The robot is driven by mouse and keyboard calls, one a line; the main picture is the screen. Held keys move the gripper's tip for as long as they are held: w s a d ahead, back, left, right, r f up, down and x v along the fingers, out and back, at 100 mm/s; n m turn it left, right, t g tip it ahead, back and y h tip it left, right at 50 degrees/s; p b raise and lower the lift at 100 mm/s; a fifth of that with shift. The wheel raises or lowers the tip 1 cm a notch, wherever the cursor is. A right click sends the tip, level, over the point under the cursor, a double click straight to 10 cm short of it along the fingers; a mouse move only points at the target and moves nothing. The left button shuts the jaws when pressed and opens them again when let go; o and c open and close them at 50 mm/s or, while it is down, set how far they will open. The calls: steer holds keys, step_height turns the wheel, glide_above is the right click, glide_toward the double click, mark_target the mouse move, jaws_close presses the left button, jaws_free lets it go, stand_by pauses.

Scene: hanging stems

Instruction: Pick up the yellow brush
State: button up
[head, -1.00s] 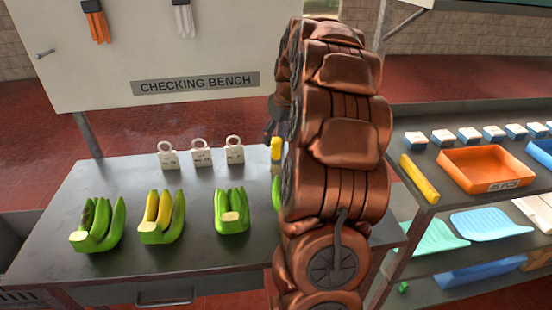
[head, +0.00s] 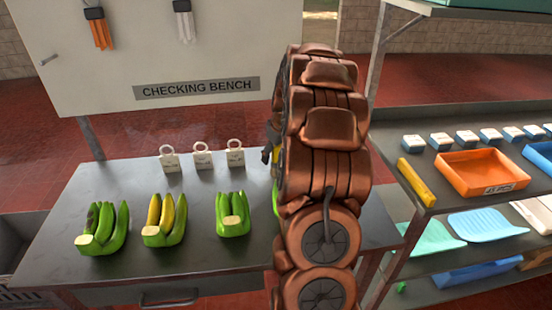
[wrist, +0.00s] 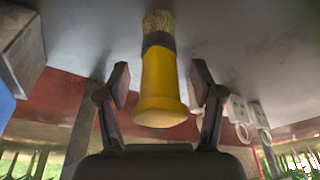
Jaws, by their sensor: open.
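The yellow brush (wrist: 160,90) shows in the wrist view, with a yellow handle, a dark band and tan bristles pointing away from my gripper. My gripper (wrist: 160,82) is open, with one finger on each side of the handle and a visible gap on both sides. In the head view my copper-coloured arm hides most of the brush and gripper. Only a small yellow bit (head: 274,168) shows at the arm's left edge, over the bench.
The grey checking bench (head: 130,185) holds several green and yellow banana bunches (head: 165,220) and three white tags (head: 202,157). On the right, a shelf (head: 400,140) carries an orange tray (head: 482,172), a yellow bar (head: 416,180) and several small boxes (head: 467,138).

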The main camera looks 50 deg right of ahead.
jaws_close()
stand_by(0.5)
steer(key=shift+r, duration=0.1)
step_height(320, 180, up, 8)
steer(key=shift+w+r+b, duration=0.1)
steer(key=shift+r+b, duration=0.15)
steer(key=shift+b, duration=0.9)
steer(key=shift+r, duration=0.65)
